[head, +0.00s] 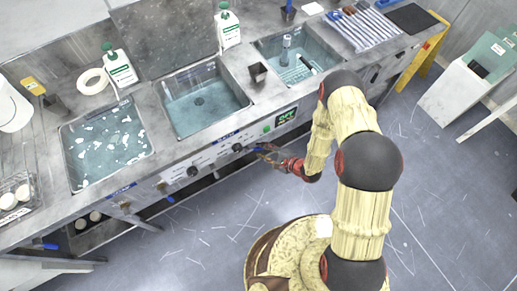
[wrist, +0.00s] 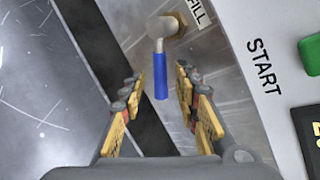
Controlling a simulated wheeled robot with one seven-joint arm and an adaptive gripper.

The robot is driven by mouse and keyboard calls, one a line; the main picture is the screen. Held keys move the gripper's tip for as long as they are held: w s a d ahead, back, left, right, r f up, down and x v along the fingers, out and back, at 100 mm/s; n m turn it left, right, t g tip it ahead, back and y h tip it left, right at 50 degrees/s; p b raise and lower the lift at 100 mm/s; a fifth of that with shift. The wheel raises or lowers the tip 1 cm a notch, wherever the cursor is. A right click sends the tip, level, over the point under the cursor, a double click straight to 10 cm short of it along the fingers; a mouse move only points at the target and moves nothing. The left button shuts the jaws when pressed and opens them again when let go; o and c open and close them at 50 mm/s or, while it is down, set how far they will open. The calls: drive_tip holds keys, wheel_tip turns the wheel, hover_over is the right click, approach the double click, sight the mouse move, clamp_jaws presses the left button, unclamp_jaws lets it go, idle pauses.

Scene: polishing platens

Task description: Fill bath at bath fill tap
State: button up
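In the wrist view, a tap with a blue lever handle (wrist: 161,75) hangs from a metal hub (wrist: 160,30) on a hex fitting, beside a label ending in "FILL". The lever points down the picture. My gripper (wrist: 158,88) is open, with a finger on each side of the lever and visible gaps to both. In the head view my gripper (head: 270,157) is at the bench's front panel, partly covering the blue tap. Above it is the middle bath (head: 243,103), a sunken basin with bluish water or lining and a drain; its water level is hard to tell.
A left bath (head: 68,160) holds foamy liquid, and a right bath (head: 262,48) holds several items. The front panel has knobs, a green button (wrist: 312,54) marked START and a display (head: 286,117). Green-labelled bottles (head: 228,27) stand behind.

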drive_tip(key=v, duration=0.8)
drive_tip(key=shift+s+d, duration=0.1)
idle(7.1)
